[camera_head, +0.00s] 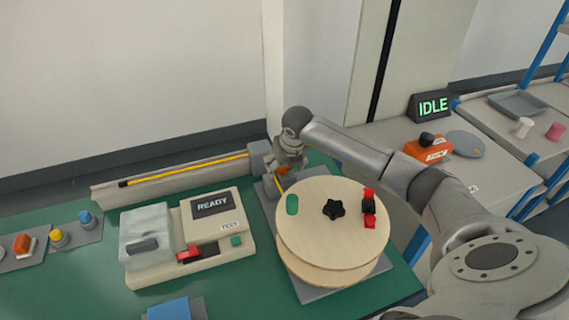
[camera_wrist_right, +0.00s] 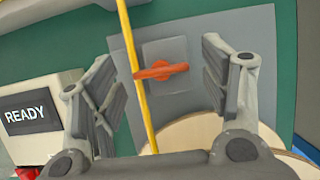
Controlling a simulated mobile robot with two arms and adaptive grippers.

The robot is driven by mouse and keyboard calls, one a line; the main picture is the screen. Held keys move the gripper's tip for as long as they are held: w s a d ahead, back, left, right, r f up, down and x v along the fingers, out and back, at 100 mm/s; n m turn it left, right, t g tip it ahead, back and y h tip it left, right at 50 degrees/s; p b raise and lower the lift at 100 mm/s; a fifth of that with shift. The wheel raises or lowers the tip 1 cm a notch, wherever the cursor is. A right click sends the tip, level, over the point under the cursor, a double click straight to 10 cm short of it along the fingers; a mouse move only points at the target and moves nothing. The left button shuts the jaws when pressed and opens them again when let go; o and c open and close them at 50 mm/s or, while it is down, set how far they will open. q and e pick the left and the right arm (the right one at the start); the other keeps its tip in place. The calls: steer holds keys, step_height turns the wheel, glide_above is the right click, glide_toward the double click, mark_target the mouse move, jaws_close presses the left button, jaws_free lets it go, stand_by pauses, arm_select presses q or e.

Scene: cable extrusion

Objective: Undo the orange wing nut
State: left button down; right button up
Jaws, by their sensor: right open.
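The orange wing nut (camera_wrist_right: 160,70) lies across the middle of a small grey plate (camera_wrist_right: 186,53) in the right wrist view, beside the yellow cable (camera_wrist_right: 131,60). In the head view only a bit of orange (camera_head: 283,171) shows, mostly hidden by my right gripper (camera_head: 285,177). My right gripper (camera_wrist_right: 160,90) is open and empty. Its two fingers stand on either side of the nut, apart from it. The yellow cable also runs between the fingers. My left gripper is not in view.
A round wooden drum (camera_head: 318,235) with a black star knob (camera_head: 334,209) stands close to the right gripper. A tester reading READY (camera_head: 213,206) sits to the left. A grey channel (camera_head: 170,182) with yellow cable runs along the back. The green table (camera_head: 258,285) has bare room between tester and drum.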

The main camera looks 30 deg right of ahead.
steer(key=shift+f, duration=0.15)
steer(key=c, duration=1)
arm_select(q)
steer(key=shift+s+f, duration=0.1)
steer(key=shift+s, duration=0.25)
